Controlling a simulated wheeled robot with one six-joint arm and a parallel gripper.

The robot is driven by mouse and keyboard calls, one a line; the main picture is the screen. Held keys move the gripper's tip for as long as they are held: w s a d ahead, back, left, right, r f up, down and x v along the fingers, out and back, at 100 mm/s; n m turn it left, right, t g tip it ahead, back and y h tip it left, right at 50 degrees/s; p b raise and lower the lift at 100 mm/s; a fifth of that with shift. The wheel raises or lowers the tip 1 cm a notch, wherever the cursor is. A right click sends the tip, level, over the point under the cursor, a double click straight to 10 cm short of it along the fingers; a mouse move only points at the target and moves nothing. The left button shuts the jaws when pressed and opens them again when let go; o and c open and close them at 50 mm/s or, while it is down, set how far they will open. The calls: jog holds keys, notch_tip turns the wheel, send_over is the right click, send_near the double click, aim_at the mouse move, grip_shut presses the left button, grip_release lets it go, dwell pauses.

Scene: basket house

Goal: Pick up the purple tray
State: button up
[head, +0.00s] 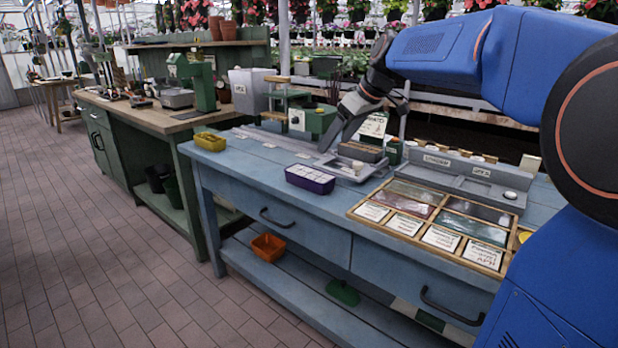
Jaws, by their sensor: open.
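The purple tray (310,181) sits on the blue workbench (262,185) near its front edge. It is a small open box with pale square items or cells inside. My gripper (326,147) is open and empty, seen from the side. In the picture it is above and a little right of the tray, apart from it. My blue arm reaches in from the right.
A yellow tray (210,141) stands at the bench's left end. An orange tray (269,246) is on the lower shelf. A grey holder with a brown block (360,152) and a wooden seed-packet frame (484,255) lie to the right. A green machine (312,121) stands behind.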

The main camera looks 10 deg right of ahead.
aim_at(314, 174)
jog(key=x, duration=1.6)
jog(key=shift+s+a+f, duration=0.15)
jog(key=shift+f, duration=0.1)
jog(key=c, duration=1.3)
